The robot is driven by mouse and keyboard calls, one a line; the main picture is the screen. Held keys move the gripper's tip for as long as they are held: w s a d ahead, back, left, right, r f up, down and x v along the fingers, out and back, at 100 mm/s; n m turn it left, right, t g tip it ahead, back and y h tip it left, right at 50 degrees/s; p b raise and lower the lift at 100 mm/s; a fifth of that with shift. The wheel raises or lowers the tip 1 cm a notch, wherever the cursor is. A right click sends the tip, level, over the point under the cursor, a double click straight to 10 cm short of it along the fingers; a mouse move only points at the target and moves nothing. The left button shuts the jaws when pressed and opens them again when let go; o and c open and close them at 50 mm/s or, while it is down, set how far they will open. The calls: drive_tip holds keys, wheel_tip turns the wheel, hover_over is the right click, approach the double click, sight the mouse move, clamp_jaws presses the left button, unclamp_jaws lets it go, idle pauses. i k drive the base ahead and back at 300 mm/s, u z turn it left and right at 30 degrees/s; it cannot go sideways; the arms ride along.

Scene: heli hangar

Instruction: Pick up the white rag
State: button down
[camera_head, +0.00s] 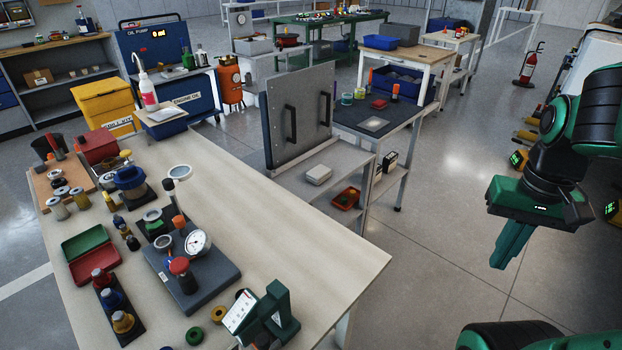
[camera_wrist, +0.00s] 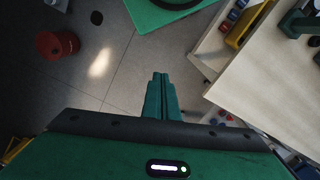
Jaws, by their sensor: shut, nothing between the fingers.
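I cannot make out a white rag with certainty. A flat pale square (camera_head: 374,124) lies on the dark top of the small bench beyond the worktable; it could be a folded cloth or a pad. A white rounded item (camera_head: 318,174) lies on the shelf beside the grey panel; I cannot tell if it is cloth. My gripper (camera_head: 499,262) hangs over open floor at the right, fingers pointing down, apart from both. In the wrist view my gripper (camera_wrist: 160,76) has its fingers together with nothing between them.
The cluttered worktable (camera_head: 310,262) fills the left and front, holding a gauge and jars. An upright grey panel (camera_head: 297,115) with handles stands beside the dark bench top (camera_head: 392,112). An orange tray (camera_head: 346,198) sits low.

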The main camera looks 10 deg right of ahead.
sight(317, 174)
drive_tip(key=z, duration=1.2)
drive_tip(key=i, duration=2.9)
drive_tip(key=u, duration=2.3)
